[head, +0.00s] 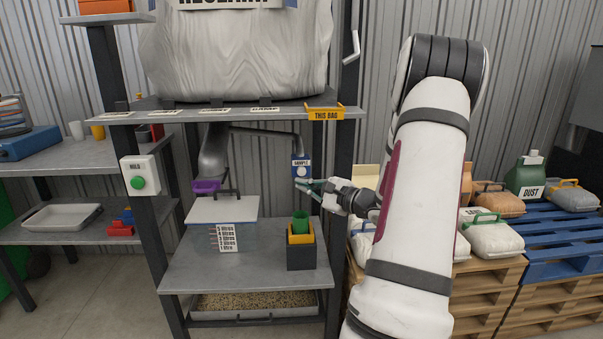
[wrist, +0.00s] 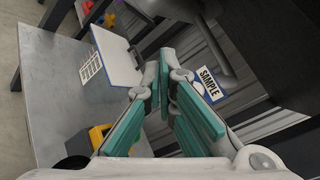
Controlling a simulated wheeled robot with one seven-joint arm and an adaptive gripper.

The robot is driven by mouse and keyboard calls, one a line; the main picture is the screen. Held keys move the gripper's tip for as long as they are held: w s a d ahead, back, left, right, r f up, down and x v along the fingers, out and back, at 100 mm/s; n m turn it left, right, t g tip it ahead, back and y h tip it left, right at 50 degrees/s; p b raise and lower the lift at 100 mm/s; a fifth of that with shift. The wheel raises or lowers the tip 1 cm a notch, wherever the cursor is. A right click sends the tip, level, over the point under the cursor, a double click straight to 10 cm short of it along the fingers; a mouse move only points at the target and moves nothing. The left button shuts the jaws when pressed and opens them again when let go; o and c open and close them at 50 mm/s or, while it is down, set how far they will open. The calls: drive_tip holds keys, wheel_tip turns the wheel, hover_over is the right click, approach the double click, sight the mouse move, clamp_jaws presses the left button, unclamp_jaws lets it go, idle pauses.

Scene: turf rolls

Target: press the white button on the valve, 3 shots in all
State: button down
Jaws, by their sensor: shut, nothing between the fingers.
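The sample valve (head: 300,167) hangs under the shelf with a blue and white SAMPLE label. The label also shows in the wrist view (wrist: 208,82), just right of my fingertips. A small pale part beside the label may be the white button, but it is too small to be sure. My gripper (head: 299,184) is shut and empty, its teal fingers pointing left at the valve's lower end. In the wrist view my gripper (wrist: 166,65) has its tips close together. I cannot tell whether they touch the valve. A green cup (head: 301,219) stands below on a dark block with a yellow top.
A box with a green button (head: 138,182) is on the left post. The shelf (head: 215,113) above carries a large bag. Sacks on pallets stand at right.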

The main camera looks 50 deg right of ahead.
sight(301, 171)
drive_tip(key=w+d, duration=0.4)
drive_tip(key=d, duration=0.1)
drive_tip(key=shift+w, duration=0.15)
drive_tip(key=shift+w+d, duration=0.1)
idle(1.4)
drive_tip(key=shift+w+d+b, duration=0.2)
drive_tip(key=shift+d+b, duration=0.05)
drive_tip(key=shift+b, duration=0.1)
drive_tip(key=shift+w+d, duration=0.3)
drive_tip(key=shift+d, duration=0.1)
idle(0.9)
idle(0.7)
drive_tip(key=shift+s+a+b, duration=0.35)
drive_tip(key=shift+s+a, duration=0.25)
drive_tip(key=shift+a, duration=0.15)
drive_tip(key=shift+s+a, duration=0.1)
